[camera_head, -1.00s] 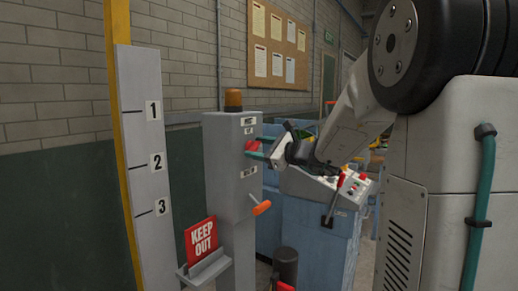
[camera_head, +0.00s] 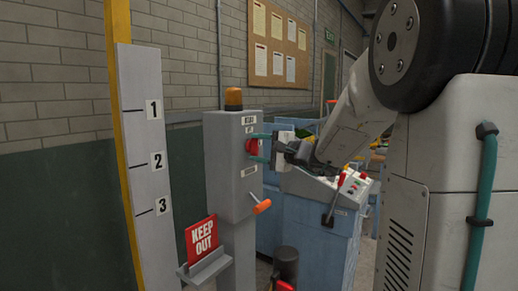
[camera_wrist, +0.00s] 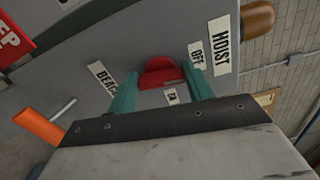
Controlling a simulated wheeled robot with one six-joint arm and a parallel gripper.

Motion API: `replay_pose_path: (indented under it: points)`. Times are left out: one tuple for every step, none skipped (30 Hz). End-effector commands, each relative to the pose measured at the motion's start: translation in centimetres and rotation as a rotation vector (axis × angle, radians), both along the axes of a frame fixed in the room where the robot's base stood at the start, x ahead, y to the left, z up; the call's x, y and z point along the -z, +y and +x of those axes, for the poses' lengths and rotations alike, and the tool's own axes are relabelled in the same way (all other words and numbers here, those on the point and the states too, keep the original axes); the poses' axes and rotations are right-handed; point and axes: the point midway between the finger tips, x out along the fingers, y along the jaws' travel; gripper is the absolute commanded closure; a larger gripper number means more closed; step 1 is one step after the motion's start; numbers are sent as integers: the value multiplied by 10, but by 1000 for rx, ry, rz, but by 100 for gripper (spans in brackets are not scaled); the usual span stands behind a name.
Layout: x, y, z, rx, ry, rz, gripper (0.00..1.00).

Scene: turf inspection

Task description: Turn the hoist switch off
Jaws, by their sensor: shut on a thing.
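The hoist switch is a red knob (camera_head: 251,146) on the front of a grey control post (camera_head: 232,178). It also shows in the wrist view as a red knob (camera_wrist: 160,73), beside an "OFF" label (camera_wrist: 197,57) and below a "HOIST" label on the post. My gripper (camera_head: 261,147) has teal fingers, one above and one below the knob in the head view. In the wrist view my gripper (camera_wrist: 160,90) is shut on the knob from both sides. The exact contact and the knob's pointing direction are hard to make out.
An orange lever (camera_head: 262,206) sticks out lower on the post, and an amber beacon (camera_head: 233,99) tops it. A red "KEEP OUT" sign (camera_head: 201,239) stands in a holder at its left. A blue console (camera_head: 318,222) with a red-handled lever stands at the right.

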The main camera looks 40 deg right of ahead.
Motion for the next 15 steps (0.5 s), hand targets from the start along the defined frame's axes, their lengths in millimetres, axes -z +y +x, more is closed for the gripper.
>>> replay_pose_path:
  points:
    - [1,0,0,-1,-6,-23,72]
    - [1,0,0,-1,-12,-38,72]
    - [1,0,0,-1,-18,-55,72]
    - [1,0,0,-1,-23,-68,72]
    - [1,0,0,-1,-27,-79,72]
    - [2,0,0,-1,-31,-92,72]
    - [2,0,0,-1,-34,-100,72]
    - [2,0,0,-1,-37,-108,72]
    - [2,1,0,-1,-41,-117,72]
    - [2,1,0,-1,-43,-123,72]
    - [2,1,0,-1,-44,-128,72]
    - [2,1,0,-1,-46,-132,72]
    - [2,1,0,-1,-47,-135,72]
    - [2,1,0,-1,-48,-138,72]
    - [2,1,0,-1,-49,-140,72]
